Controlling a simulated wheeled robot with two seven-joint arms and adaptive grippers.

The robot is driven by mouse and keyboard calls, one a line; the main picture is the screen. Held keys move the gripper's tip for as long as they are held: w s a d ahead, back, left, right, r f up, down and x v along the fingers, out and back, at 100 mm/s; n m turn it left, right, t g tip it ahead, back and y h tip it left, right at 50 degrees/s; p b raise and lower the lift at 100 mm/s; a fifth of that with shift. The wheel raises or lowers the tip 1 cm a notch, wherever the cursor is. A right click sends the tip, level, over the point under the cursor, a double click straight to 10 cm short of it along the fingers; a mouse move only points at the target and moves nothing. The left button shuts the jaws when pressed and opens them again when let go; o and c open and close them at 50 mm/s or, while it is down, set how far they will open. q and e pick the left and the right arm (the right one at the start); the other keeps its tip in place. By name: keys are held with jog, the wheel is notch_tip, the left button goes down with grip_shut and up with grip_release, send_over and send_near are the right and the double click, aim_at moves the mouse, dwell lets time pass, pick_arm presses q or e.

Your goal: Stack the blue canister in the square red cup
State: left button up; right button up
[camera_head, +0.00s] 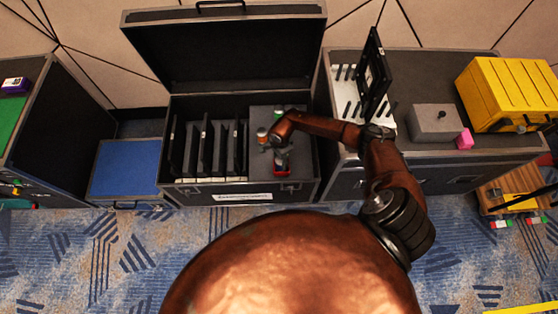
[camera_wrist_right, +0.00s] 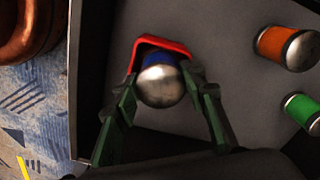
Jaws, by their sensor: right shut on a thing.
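The blue canister (camera_wrist_right: 160,77) has a silver domed end and a blue band in the right wrist view. My right gripper (camera_wrist_right: 161,88) has its fingers on both sides of it and is shut on it. The square red cup (camera_wrist_right: 150,43) shows as a red rim around the far side of the canister. The canister overlaps the cup's opening; how deep it sits is hidden. In the head view the red cup (camera_head: 283,173) is at the front of the grey case panel, just below my right gripper (camera_head: 281,161). My left gripper is not in view.
An orange canister (camera_wrist_right: 287,47) and a green canister (camera_wrist_right: 304,110) stand on the same grey panel (camera_head: 259,165). The open black case has slots with upright panels to the left. A right-hand case carries a black frame (camera_head: 374,75), a grey box (camera_head: 436,122) and a yellow case (camera_head: 510,93).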

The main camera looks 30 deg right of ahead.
jog(key=shift+s+f, duration=0.2)
jog(key=shift+f, duration=0.65)
jog(key=shift+d+r, duration=0.1)
jog(key=shift+r, duration=0.1)
jog(key=shift+s+f+b, duration=0.15)
jog(key=shift+f+b, duration=0.45)
jog(key=shift+b, duration=0.05)
jog(key=o, duration=1.4)
jog(key=shift+f, duration=0.25)
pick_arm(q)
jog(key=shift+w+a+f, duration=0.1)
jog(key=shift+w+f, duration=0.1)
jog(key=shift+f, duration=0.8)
pick_arm(e)
jog(key=shift+s, duration=0.1)
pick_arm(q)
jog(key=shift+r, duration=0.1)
pick_arm(e)
jog(key=shift+r, duration=0.1)
